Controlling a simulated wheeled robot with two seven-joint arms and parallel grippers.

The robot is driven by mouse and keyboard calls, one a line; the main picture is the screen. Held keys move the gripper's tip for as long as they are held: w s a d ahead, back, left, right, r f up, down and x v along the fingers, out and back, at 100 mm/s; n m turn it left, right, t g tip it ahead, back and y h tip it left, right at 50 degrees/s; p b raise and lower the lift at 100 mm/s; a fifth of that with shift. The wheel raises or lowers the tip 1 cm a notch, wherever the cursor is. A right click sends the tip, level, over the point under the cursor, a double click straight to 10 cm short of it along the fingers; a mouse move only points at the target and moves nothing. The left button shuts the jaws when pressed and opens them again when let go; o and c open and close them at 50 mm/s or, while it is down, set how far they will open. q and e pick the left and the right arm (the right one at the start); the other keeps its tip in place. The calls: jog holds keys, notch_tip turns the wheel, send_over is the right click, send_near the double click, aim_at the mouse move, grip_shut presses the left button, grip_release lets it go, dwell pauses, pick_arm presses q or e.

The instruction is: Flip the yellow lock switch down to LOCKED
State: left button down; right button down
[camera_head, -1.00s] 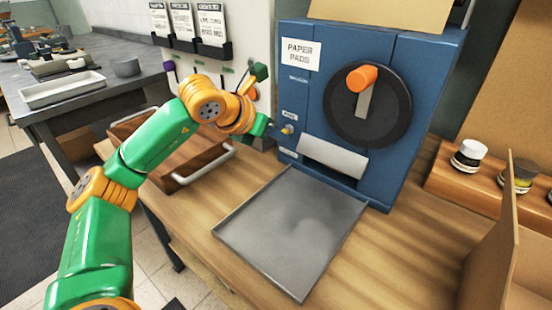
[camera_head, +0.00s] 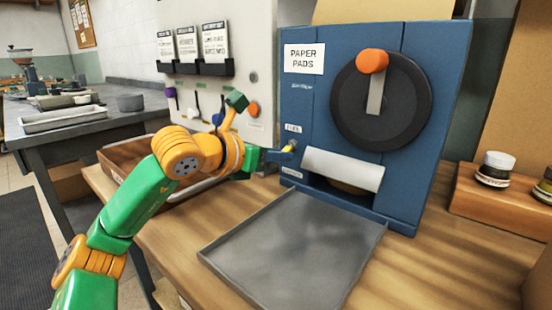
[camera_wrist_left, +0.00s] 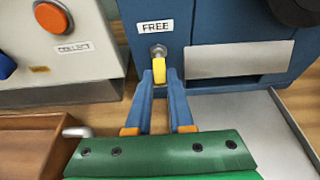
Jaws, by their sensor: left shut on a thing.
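The blue paper-pad machine (camera_head: 460,90) carries a small yellow lock switch (camera_head: 289,148) on its lower left front. In the left wrist view the switch (camera_wrist_left: 161,70) extends from a round metal pivot below a label reading FREE (camera_wrist_left: 155,27). My left gripper (camera_head: 281,154) is at the switch, and its blue fingers (camera_wrist_left: 160,80) are closed on either side of the yellow lever. A lower label (camera_head: 291,172) on the machine is too small to read. My right gripper is not in view.
A black wheel with an orange knob (camera_head: 373,62), a white roller or flap (camera_head: 343,168) and a grey metal tray (camera_head: 290,250) are right of my gripper. A white panel with an orange button (camera_wrist_left: 52,17) and a wooden crate (camera_wrist_left: 30,150) are on the left.

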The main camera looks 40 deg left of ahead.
pick_arm(q)
jog(key=shift+r, duration=0.25)
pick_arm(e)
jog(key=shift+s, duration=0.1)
pick_arm(q)
jog(key=c, duration=1)
grip_release()
jog(key=shift+o, duration=1)
jog(key=shift+w+f, duration=0.1)
jog(key=shift+f, duration=0.1)
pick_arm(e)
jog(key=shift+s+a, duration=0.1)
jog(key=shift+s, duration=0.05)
pick_arm(q)
jog(key=b+v, duration=0.1)
jog(key=v, duration=0.6)
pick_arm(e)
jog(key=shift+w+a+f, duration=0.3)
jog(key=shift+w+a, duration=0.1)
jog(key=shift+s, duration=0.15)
